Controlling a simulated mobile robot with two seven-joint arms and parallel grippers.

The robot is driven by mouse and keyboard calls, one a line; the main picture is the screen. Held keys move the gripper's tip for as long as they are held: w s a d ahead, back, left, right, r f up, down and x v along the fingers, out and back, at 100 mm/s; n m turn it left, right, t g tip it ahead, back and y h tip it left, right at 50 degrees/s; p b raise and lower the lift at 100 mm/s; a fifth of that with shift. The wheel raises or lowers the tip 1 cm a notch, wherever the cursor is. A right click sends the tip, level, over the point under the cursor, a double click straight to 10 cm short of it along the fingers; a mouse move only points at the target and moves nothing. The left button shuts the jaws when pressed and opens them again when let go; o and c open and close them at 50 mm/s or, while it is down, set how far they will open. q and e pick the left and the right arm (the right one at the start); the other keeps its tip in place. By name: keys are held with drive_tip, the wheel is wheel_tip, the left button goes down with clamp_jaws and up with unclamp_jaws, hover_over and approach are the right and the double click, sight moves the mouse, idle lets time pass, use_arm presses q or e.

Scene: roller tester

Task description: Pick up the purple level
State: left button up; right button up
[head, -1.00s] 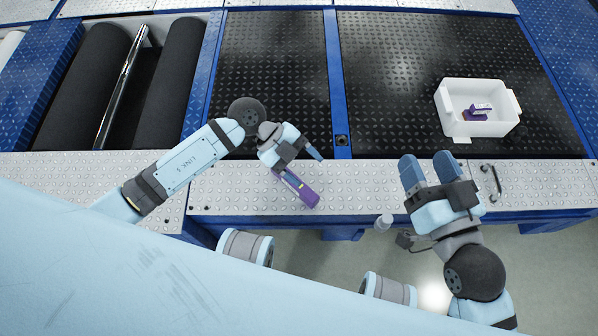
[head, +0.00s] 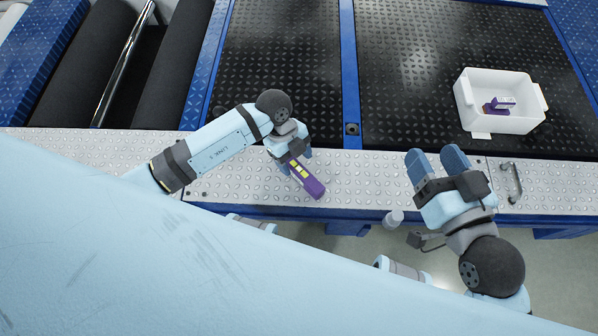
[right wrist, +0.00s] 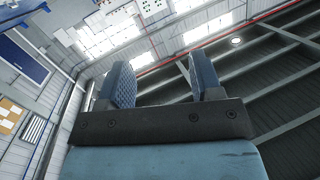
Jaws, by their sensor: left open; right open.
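The purple level (head: 311,184), with yellow-green windows, lies slantwise on the silver tread-plate ledge (head: 363,180) in the head view. My left gripper (head: 292,157) is at the level's upper-left end, over it. Its fingers are open, one on each side of that end as far as I can see, and they partly hide it. I cannot tell whether they touch it. My right gripper (head: 438,158) is open and empty above the ledge, to the right of the level. In the right wrist view its two fingers (right wrist: 160,85) stand apart with nothing between them, pointing at the ceiling.
A white bin (head: 499,122) holding purple items (head: 499,106) stands on the black plate at the right. A dark handle (head: 512,182) is on the ledge near my right gripper. Dark rollers (head: 120,70) are at the left. The ledge's middle is clear.

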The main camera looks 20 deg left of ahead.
sight(297, 167)
use_arm(q)
drive_tip(key=b+x, duration=0.2)
drive_tip(key=x, duration=0.2)
drive_tip(key=shift+w+a+f+b, duration=0.1)
drive_tip(key=shift+a+f+b, duration=0.05)
drive_tip(key=shift+b, duration=0.25)
drive_tip(key=shift+f, duration=0.3)
drive_tip(key=shift+d, duration=0.2)
use_arm(e)
drive_tip(key=shift+w+d+r+n+t, duration=0.1)
drive_tip(key=shift+w+d+n+t, duration=0.2)
drive_tip(key=shift+w+n, duration=0.2)
drive_tip(key=shift+w+d+r+n+t, duration=0.1)
drive_tip(key=shift+w+d+n+t, duration=0.25)
drive_tip(key=shift+n, duration=0.25)
use_arm(q)
drive_tip(key=c, duration=1.1)
use_arm(e)
drive_tip(key=shift+a+f, duration=0.1)
use_arm(q)
drive_tip(key=shift+c, duration=0.2)
